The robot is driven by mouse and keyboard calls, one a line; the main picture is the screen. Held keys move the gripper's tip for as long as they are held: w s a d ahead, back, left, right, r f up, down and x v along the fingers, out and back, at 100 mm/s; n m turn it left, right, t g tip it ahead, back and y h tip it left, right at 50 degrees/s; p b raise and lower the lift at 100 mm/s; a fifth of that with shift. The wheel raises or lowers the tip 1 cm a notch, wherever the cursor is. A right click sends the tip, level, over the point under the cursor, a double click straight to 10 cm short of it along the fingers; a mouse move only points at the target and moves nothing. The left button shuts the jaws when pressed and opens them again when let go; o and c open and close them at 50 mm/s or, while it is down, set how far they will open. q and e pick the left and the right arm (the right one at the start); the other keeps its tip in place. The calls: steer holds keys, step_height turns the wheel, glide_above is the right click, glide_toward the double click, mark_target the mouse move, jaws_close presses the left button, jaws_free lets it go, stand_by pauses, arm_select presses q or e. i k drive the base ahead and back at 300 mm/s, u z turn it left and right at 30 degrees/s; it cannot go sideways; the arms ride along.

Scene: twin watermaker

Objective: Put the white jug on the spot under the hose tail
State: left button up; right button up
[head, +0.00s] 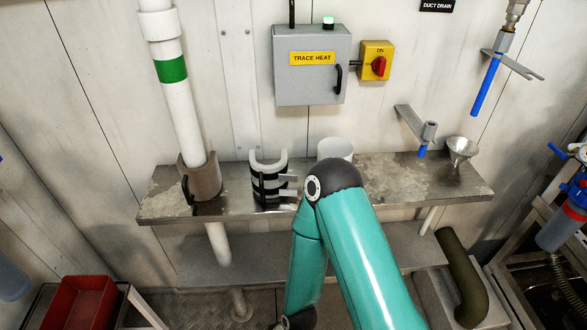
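A white round vessel, likely the white jug (335,147), stands at the back of the metal shelf (225,203). My teal arm hides its lower part, and its handle does not show. Two blue tube ends hang at the right: a short one (422,151) under a wall bracket just above the shelf, and a longer one (487,86) higher up. I cannot tell which is the hose tail, and no marked spot is clear. One arm of mine rises from the bottom edge and bends back down in front of the shelf. Neither gripper shows.
A white strapped half-shell (267,163) stands left of the jug. A pipe in a brown sleeve (203,180) crosses the shelf's left end. A metal funnel (462,148) is at the right. A red bin (78,302) is lower left.

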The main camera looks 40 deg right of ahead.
mark_target(438, 183)
steer(key=u, duration=0.35)
steer(key=k, duration=1.4)
steer(key=z, duration=0.45)
steer(key=i, duration=1)
steer(key=u, duration=0.05)
